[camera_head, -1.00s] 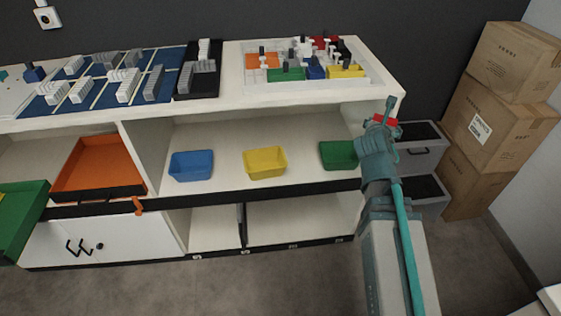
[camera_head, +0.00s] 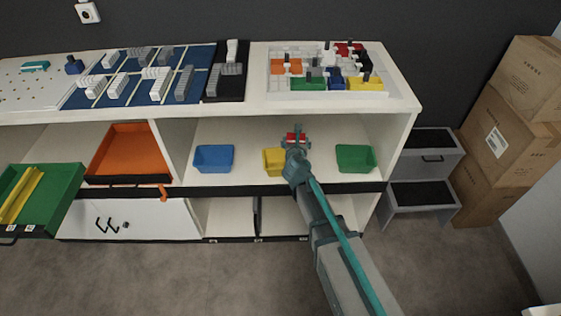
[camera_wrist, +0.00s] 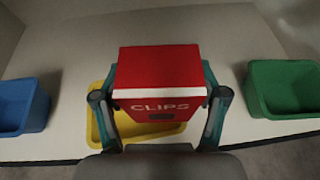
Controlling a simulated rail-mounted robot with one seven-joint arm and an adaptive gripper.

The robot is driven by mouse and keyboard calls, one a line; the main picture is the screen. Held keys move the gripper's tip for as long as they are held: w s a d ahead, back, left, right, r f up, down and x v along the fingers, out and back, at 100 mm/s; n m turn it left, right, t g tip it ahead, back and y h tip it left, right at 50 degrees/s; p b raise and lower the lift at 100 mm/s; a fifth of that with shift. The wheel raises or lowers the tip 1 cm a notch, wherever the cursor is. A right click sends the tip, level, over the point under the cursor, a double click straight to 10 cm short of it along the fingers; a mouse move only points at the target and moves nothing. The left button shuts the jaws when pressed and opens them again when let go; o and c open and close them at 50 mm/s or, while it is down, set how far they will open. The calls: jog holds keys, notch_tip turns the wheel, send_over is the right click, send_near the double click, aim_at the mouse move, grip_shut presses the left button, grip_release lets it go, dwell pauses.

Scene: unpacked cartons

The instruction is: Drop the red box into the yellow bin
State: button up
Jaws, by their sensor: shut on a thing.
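My gripper (camera_wrist: 160,110) is shut on the red box (camera_wrist: 158,75), which has a white strip and the word CLIPS on its face. The red box also shows in the head view (camera_head: 297,137), at the tip of my arm. The yellow bin (camera_head: 272,162) stands on the open shelf, partly hidden by my arm. In the wrist view the yellow bin (camera_wrist: 98,118) lies behind and below the red box, which covers most of its opening. The box is held apart from the shelf; its exact height above the bin I cannot tell.
A blue bin (camera_head: 213,158) stands left of the yellow bin and a green bin (camera_head: 355,158) right of it, on the same shelf (camera_head: 245,140). The cabinet top (camera_head: 180,112) overhangs the shelf. Grey steps (camera_head: 424,180) and stacked cartons (camera_head: 497,140) stand at the right.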

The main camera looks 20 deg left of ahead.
jog(key=a, duration=0.1)
jog(key=a+f, duration=0.1)
jog(key=a, duration=0.1)
jog(key=shift+a+f+n+y, duration=0.1)
jog(key=shift+f+n+y, duration=0.05)
jog(key=shift+n+y, duration=0.15)
notch_tip(320, 180, down, 6)
jog(key=b, duration=0.6)
jog(key=shift+b, duration=0.3)
jog(key=o, duration=1.2)
jog(key=shift+o, duration=0.2)
jog(key=shift+s, duration=0.1)
jog(key=v, duration=1.2)
jog(key=shift+r, duration=0.25)
